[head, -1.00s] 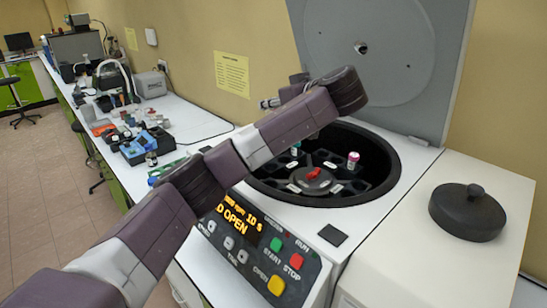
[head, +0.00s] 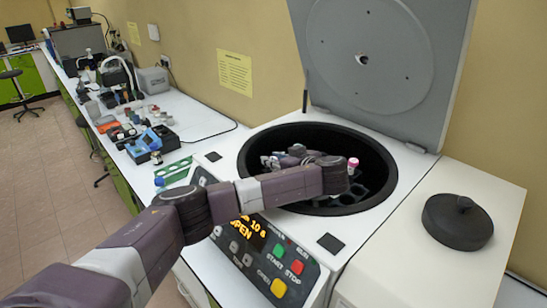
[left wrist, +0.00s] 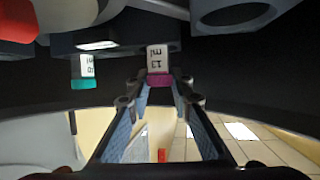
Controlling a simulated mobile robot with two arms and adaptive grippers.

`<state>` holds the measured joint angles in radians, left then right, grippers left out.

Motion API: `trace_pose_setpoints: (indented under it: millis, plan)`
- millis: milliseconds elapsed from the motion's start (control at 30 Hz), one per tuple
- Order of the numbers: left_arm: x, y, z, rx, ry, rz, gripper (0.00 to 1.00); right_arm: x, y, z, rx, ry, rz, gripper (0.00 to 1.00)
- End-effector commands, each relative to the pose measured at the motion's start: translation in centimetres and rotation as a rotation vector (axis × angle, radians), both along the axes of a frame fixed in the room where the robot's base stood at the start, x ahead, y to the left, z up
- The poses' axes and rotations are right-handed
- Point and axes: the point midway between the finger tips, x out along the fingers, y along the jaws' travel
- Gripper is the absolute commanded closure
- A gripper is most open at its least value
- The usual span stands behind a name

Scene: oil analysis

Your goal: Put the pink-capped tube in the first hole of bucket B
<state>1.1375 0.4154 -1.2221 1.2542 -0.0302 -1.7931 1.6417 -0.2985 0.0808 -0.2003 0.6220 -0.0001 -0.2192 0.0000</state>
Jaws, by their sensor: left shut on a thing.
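My left gripper (head: 270,160) is down inside the open centrifuge bowl (head: 250,160), at its left side. In the left wrist view, its fingers (left wrist: 159,100) are shut on the pink-capped tube (left wrist: 158,60), just at the magenta cap. The tube's white label shows, and its far end meets a dark bucket (left wrist: 110,40); how deep it sits cannot be told. A teal-capped tube (left wrist: 83,75) stands beside it. Another pink-topped tube (head: 353,163) stands at the bowl's right. No bucket letter is readable. My right gripper is out of view.
The red rotor knob (left wrist: 15,20) is close in the wrist view. The centrifuge lid (head: 380,60) stands open behind the bowl. A black round cover (head: 458,217) lies on the right-hand surface. The left bench holds a green rack (head: 173,170) and a blue device (head: 150,143).

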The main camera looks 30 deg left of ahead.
Motion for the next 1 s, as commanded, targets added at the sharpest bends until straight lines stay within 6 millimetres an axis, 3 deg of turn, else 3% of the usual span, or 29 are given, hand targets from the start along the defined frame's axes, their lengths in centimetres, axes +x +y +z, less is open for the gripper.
trace_pose_setpoints:
  millis: [100,133,267,600,900,1000]
  plan:
    - [0.0,-0.1,-0.2,-0.002,0.003,-0.002,0.95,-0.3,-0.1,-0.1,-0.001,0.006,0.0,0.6]
    - [0.0,-0.1,-0.2,-0.001,0.004,-0.002,0.77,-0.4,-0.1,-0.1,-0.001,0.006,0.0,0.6]
    - [0.0,-0.1,-0.2,-0.001,0.004,-0.002,0.63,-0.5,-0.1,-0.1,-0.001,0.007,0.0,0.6]
    - [-0.2,-0.5,-0.1,-0.002,0.003,-0.004,0.63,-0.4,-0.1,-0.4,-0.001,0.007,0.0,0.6]
    - [-2.3,-4.3,1.4,-0.004,0.001,-0.006,0.63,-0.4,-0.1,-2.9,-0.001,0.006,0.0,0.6]
    - [-3.0,-5.3,2.5,-0.003,0.006,-0.005,0.63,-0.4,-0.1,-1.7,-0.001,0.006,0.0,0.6]
